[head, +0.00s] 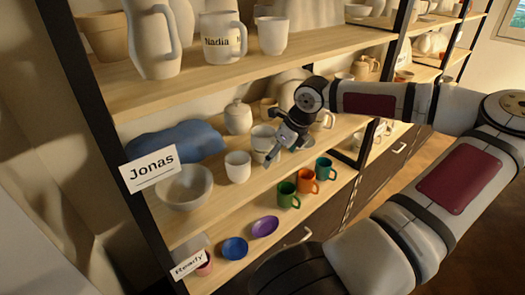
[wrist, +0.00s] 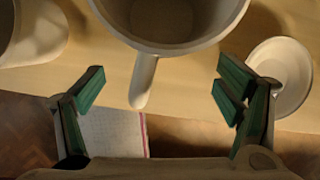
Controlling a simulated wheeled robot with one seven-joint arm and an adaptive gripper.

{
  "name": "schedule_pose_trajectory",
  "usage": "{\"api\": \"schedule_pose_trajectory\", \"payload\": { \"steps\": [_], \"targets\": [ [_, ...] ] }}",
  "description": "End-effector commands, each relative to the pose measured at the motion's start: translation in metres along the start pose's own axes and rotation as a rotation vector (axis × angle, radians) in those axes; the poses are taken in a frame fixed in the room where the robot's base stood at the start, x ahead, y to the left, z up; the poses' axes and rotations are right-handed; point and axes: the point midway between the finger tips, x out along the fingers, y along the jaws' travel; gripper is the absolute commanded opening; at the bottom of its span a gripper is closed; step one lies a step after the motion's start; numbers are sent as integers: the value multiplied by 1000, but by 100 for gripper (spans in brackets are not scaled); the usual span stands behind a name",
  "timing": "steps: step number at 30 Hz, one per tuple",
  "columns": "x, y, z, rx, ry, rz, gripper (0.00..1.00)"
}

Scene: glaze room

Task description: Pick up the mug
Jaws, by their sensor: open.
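A pale grey-white mug (wrist: 165,40) fills the top middle of the wrist view, seen from above, its handle (wrist: 143,82) pointing towards me. My gripper (wrist: 160,72) is open, with one green-padded finger to the left of the handle and one to the right, apart from it. In the head view my gripper (head: 279,152) is at the middle shelf, in front of a pale mug (head: 262,132) that it partly hides.
A white cup (head: 237,166) stands left of the mug; a small pale dish (wrist: 280,78) lies right of it in the wrist view. Green (head: 288,194), orange (head: 307,180) and teal (head: 324,168) mugs stand on the lower shelf. The upper shelf (head: 300,52) is overhead.

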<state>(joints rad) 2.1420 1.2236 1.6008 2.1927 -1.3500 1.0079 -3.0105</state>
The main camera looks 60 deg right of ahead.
Motion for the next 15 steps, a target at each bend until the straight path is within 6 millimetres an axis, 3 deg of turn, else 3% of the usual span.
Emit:
{"api": "schedule_pose_trajectory", "payload": {
  "steps": [5, 13, 15],
  "targets": [
    [4, 0, 9, -1, 0, 0, 86],
    [21, -3, 46, -2, 0, -2, 86],
    [28, -3, 43, 1, 0, 0, 86]
  ]
}}
